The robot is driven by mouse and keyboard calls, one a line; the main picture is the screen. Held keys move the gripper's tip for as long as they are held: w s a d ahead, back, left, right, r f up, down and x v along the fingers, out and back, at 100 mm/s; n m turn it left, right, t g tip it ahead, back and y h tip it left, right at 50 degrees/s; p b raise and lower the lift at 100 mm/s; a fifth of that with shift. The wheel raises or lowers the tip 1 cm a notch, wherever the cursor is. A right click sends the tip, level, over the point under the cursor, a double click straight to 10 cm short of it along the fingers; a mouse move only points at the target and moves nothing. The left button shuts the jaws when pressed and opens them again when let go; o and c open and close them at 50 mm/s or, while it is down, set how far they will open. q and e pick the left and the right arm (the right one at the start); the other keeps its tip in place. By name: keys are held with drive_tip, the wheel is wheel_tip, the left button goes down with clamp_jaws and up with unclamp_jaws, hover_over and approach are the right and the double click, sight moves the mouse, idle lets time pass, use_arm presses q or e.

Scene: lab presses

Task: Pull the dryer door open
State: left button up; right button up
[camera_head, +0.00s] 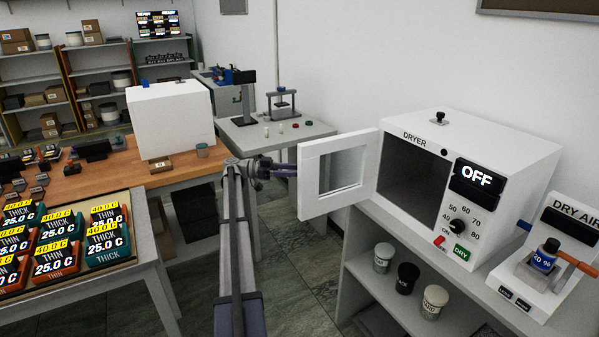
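The dryer (512,150) is a white box on the right with a dark open chamber (415,182). Its white door (310,185), with a window, stands swung open to the left of the chamber, inner face towards me. My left arm comes up from the bottom, left of centre, and bends right at its wrist. My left gripper (286,170) is at the door's free edge, partly hidden behind it. I cannot tell whether its fingers are closed on anything; any handle on the door's outer face is hidden. My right gripper is not in view.
The dryer's display reads OFF, above a dial (457,226). A dry air unit (560,260) stands right of it. Several jars, including a black one (407,278), stand on the shelf below. A table with labelled blocks (55,258) is at left. Floor (300,270) shows between the benches.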

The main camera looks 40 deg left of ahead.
use_arm(q)
drive_tip(key=v, duration=0.6)
idle(0.4)
